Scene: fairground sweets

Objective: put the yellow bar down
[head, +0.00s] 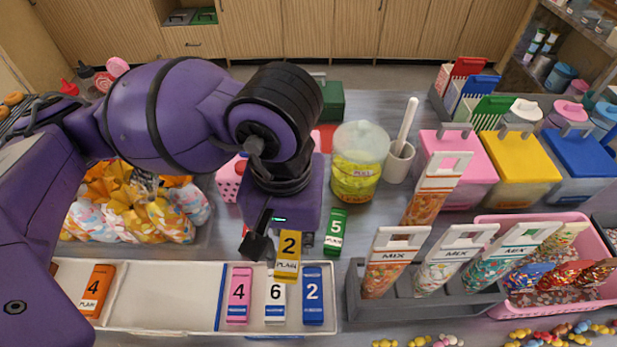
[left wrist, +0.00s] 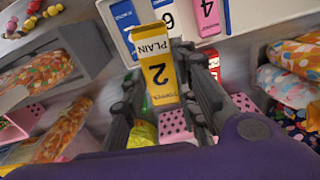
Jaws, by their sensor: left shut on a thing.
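My left gripper (head: 275,240) is shut on the yellow bar (head: 288,256), marked 2 and PLAIN. In the left wrist view the yellow bar (left wrist: 158,72) sits between the two fingers (left wrist: 165,92). In the head view it appears over the back edge of the white tray (head: 150,322) and covers part of the white bar (head: 275,305) marked 6. I cannot tell its exact height or whether it touches anything. A pink bar (head: 239,295) marked 4 and a blue bar (head: 312,295) marked 2 flank the white one in the tray. My right gripper is not in view.
An orange bar (head: 97,290) lies at the tray's left; a bare stretch separates it from the blue divider (head: 220,297). A green bar (head: 335,232) is behind the tray. A grey rack (head: 425,312) of sweet bags stands right. A yellow-filled jar (head: 358,165) is behind.

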